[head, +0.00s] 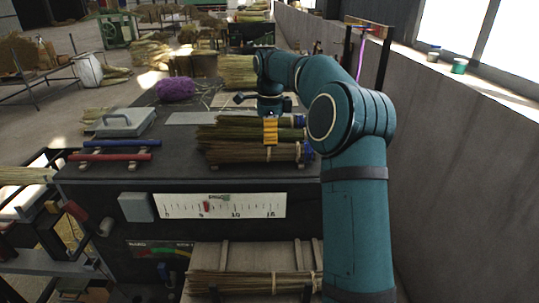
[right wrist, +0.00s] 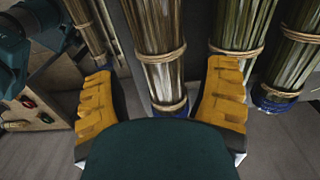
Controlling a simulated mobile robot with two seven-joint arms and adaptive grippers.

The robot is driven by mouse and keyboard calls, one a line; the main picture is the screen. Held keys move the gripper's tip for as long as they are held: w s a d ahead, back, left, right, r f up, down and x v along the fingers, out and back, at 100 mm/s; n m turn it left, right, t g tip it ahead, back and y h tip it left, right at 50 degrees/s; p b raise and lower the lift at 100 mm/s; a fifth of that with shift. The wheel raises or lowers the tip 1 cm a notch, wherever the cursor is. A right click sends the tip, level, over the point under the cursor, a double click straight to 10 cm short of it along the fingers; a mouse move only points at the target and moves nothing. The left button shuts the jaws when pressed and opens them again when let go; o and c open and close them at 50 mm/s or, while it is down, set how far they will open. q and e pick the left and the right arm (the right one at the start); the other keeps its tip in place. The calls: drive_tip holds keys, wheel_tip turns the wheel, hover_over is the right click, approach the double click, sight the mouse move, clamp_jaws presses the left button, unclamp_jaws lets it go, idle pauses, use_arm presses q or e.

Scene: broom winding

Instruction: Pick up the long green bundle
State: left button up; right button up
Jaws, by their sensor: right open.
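A long green bundle (head: 222,131) lies among several straw bundles stacked on the dark bench. A greenish bundle (right wrist: 238,25) shows right of my right gripper's fingers in the right wrist view. My right gripper (head: 270,131) points down over the front of the stack, its yellow fingers partly overlapping the bundles. In the right wrist view its fingers (right wrist: 163,78) are spread apart, with a brownish-olive tied bundle (right wrist: 160,45) showing between them. I cannot tell whether the fingers touch it. My left gripper is not in view.
Red and blue bars (head: 110,157) and a grey lidded box (head: 122,121) are on the bench's left side. A purple bundle (head: 175,89) lies behind. A scale (head: 225,206) marks the bench front. A concrete wall (head: 440,150) stands at right.

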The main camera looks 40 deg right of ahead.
sight(270, 152)
drive_tip(key=shift+w+a+f, duration=0.1)
drive_tip(key=shift+w+f, duration=0.05)
drive_tip(key=shift+f, duration=3.05)
drive_tip(key=c, duration=1)
